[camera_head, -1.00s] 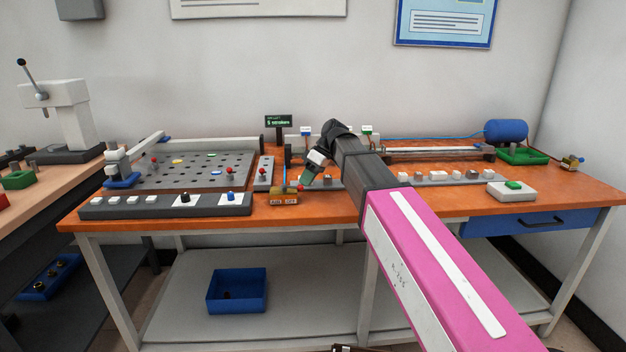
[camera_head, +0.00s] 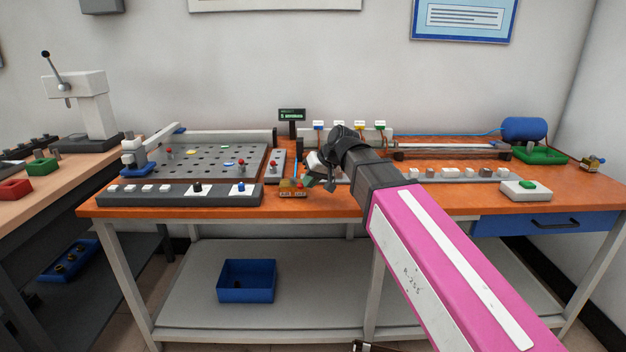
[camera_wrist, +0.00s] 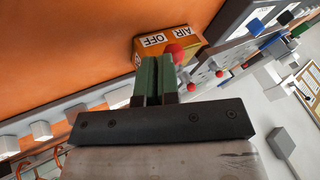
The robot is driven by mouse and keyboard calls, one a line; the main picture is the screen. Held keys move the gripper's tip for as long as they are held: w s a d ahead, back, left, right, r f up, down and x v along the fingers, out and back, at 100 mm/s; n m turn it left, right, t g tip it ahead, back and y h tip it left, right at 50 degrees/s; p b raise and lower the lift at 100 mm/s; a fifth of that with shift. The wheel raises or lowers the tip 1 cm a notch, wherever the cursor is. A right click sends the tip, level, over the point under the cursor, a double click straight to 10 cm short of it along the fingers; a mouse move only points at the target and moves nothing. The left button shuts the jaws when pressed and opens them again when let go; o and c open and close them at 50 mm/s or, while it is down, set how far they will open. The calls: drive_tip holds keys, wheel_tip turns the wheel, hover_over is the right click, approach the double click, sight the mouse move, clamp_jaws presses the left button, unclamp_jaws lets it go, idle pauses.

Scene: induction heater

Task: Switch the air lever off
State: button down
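The air valve (camera_head: 293,193) is a small brass-coloured block near the front edge of the orange bench. Its top label (camera_wrist: 158,40) reads "AIR OFF" in the wrist view. A red ball knob (camera_wrist: 177,53) shows beside the block, just right of my fingertips. My gripper (camera_wrist: 155,60) has green fingers pressed together with nothing seen between them. The fingertips are right at the block's near side; whether they touch it or the knob I cannot tell. In the head view my gripper (camera_head: 308,181) comes to the valve from the right. The lever's handle is not clearly seen.
A perforated grey plate (camera_head: 205,165) and a button panel (camera_head: 180,195) lie left of the valve. A blue tank (camera_head: 524,129) stands at back right.

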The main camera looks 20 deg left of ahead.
drive_tip(key=m, duration=0.1)
drive_tip(key=s+a+m+t, duration=0.1)
drive_tip(key=shift+s+m+t, duration=0.2)
drive_tip(key=shift+m+t, duration=0.1)
drive_tip(key=shift+s+a, duration=0.45)
drive_tip(key=shift+s, duration=0.05)
drive_tip(key=shift+s+a, duration=0.1)
idle(0.3)
drive_tip(key=shift+d, duration=0.45)
drive_tip(key=d, duration=0.2)
drive_tip(key=d+r, duration=0.1)
drive_tip(key=d, duration=0.1)
drive_tip(key=shift+r, duration=0.2)
drive_tip(key=v, duration=0.8)
drive_tip(key=shift+s+a+r, duration=0.25)
drive_tip(key=shift+s+r, duration=0.1)
